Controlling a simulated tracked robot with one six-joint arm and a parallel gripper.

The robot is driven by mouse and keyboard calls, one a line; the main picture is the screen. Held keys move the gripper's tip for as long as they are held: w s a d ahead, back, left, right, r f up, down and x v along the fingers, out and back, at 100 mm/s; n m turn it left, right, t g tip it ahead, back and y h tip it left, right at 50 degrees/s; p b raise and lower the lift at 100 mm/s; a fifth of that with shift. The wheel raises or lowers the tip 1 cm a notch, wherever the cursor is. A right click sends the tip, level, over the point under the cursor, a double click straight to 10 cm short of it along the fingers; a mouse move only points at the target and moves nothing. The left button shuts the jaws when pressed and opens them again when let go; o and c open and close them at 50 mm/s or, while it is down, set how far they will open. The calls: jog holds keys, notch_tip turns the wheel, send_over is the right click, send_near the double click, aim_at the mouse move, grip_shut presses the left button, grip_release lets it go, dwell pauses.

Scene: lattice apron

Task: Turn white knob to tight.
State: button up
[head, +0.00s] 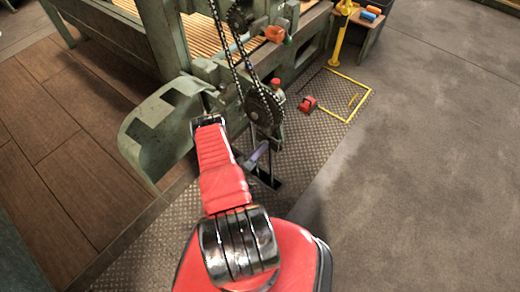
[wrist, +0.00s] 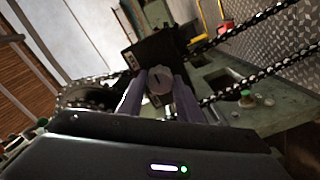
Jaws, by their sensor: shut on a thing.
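The white knob (wrist: 159,84) looks pale grey in the wrist view, round, with a dark line on its face. It sits in front of a black plate (wrist: 157,48) with small pale marks that are too small to read. My gripper (wrist: 160,77) has its two purple-grey fingers on either side of the knob, shut on it. In the head view my gripper (head: 258,155) is beside the machine, below the chain sprocket (head: 262,106). The knob cannot be made out in the head view.
A chain (wrist: 255,58) runs close on the right in the wrist view, near a green button (wrist: 246,96). A curved green guard (head: 160,125) stands left of my arm. A red object (head: 308,104) lies on the tread-plate floor. Open concrete (head: 420,150) is to the right.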

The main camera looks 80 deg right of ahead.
jog(key=shift+a+f, duration=0.1)
jog(key=shift+f, duration=0.1)
jog(key=o, duration=0.7)
jog(key=shift+c, duration=0.2)
jog(key=o, duration=0.4)
jog(key=shift+r, duration=0.1)
jog(key=shift+v, duration=6.85)
jog(key=shift+w, duration=0.1)
